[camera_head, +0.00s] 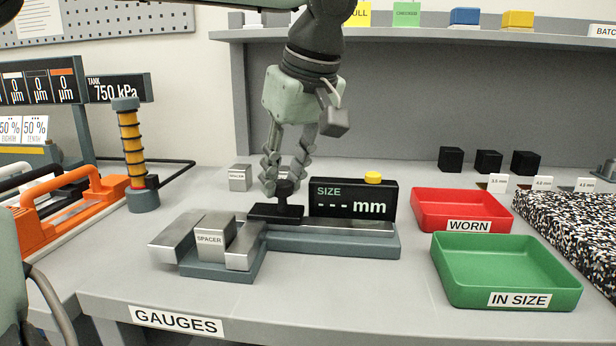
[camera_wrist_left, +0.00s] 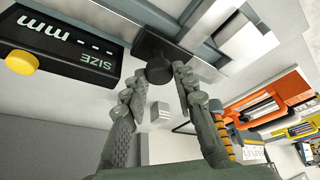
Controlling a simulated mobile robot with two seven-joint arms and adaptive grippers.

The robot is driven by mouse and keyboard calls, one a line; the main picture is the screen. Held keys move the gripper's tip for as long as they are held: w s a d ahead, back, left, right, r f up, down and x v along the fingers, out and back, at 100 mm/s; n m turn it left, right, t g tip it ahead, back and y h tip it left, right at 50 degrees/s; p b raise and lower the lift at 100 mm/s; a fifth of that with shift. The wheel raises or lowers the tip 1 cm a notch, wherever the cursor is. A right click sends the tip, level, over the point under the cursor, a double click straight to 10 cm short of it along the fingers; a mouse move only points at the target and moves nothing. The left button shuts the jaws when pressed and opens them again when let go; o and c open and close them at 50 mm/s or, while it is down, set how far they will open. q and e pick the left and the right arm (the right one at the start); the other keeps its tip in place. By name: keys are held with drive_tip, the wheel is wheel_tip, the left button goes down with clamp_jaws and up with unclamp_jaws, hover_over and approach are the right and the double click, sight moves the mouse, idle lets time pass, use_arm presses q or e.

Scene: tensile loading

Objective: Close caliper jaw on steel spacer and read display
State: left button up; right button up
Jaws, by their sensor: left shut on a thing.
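The caliper (camera_head: 330,243) lies on the bench with a fixed jaw (camera_head: 176,238) at left and a sliding jaw (camera_head: 246,250) at right. A steel block labelled SPACER (camera_head: 210,240) sits between the jaws, close to the sliding jaw; I cannot tell whether they touch. The size display (camera_head: 352,200) shows dashes and "mm", with a yellow button (camera_head: 373,177) on top. My left gripper (camera_head: 283,188) is shut on the slider's black knob (camera_head: 284,207). The knob (camera_wrist_left: 160,70) also shows between the fingertips in the left wrist view. My right gripper is not in view.
A second spacer block (camera_head: 239,178) stands behind the caliper. The red WORN tray (camera_head: 463,197) and green IN SIZE tray (camera_head: 505,250) are to the right. Orange-handled equipment (camera_head: 95,192) and a yellow-black post (camera_head: 132,155) stand at left. Several black blocks (camera_head: 488,162) sit at the back right.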

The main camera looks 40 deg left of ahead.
use_arm(q)
drive_tip(key=shift+s+a, duration=0.4)
drive_tip(key=shift+a, duration=0.2)
drive_tip(key=shift+s+a, duration=0.35)
drive_tip(key=shift+a, duration=0.25)
drive_tip(key=o, duration=0.7)
drive_tip(key=v, duration=1.2)
drive_tip(key=shift+s, duration=0.1)
drive_tip(key=shift+f, duration=0.15)
